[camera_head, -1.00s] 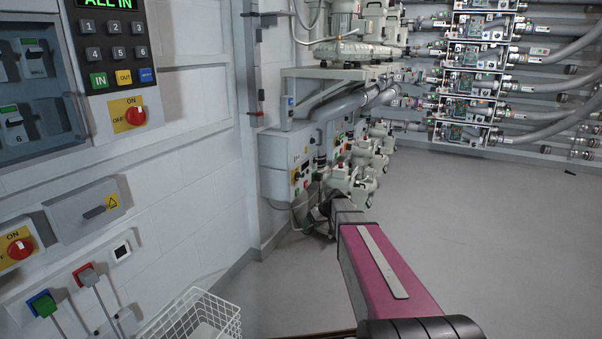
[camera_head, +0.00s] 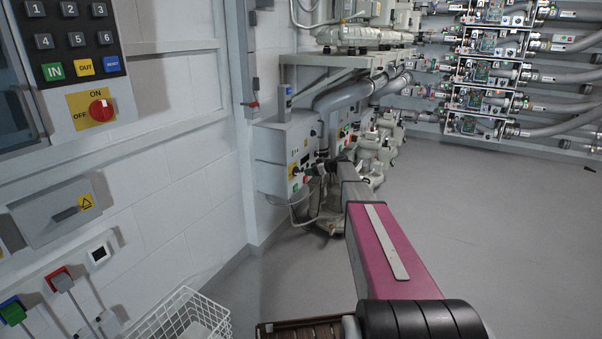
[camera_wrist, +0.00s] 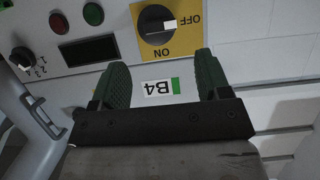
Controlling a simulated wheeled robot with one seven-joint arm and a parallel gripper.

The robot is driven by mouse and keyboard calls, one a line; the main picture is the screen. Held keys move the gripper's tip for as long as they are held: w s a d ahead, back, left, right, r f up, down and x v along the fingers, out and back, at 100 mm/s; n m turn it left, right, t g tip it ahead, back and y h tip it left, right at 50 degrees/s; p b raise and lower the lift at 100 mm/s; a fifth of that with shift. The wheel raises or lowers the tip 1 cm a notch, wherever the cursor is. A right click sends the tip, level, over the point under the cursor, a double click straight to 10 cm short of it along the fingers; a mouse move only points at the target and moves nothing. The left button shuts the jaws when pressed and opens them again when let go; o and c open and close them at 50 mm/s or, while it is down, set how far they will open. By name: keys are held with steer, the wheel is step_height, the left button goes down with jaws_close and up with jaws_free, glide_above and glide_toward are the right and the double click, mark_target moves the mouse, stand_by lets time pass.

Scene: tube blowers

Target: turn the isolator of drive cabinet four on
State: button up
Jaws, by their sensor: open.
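The drive cabinet (camera_head: 270,150) is a pale grey box on the left wall. In the wrist view its label reads B4 (camera_wrist: 161,88). The isolator (camera_wrist: 157,27) is a black rotary knob on a yellow plate marked ON and OFF. The knob's white mark points towards the OFF side. My gripper (camera_wrist: 160,72) is open, with its two dark green fingers apart and nothing between them. The knob lies just ahead of the fingertips, between their lines; I cannot tell whether they touch it. In the head view my gripper (camera_head: 320,168) is close in front of the cabinet's face.
Beside the isolator are a red button (camera_wrist: 58,22), a green button (camera_wrist: 93,13), a dark display (camera_wrist: 89,50) and a small selector knob (camera_wrist: 23,58). A keypad panel (camera_head: 80,70) and a white wire basket (camera_head: 185,318) are at left. The floor at right is clear.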

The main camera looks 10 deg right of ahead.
mark_target(299, 171)
steer(key=x, duration=0.6)
steer(key=shift+w+a+f, duration=0.15)
steer(key=shift+a+f, duration=0.05)
steer(key=shift+a, duration=0.05)
steer(key=c, duration=0.9)
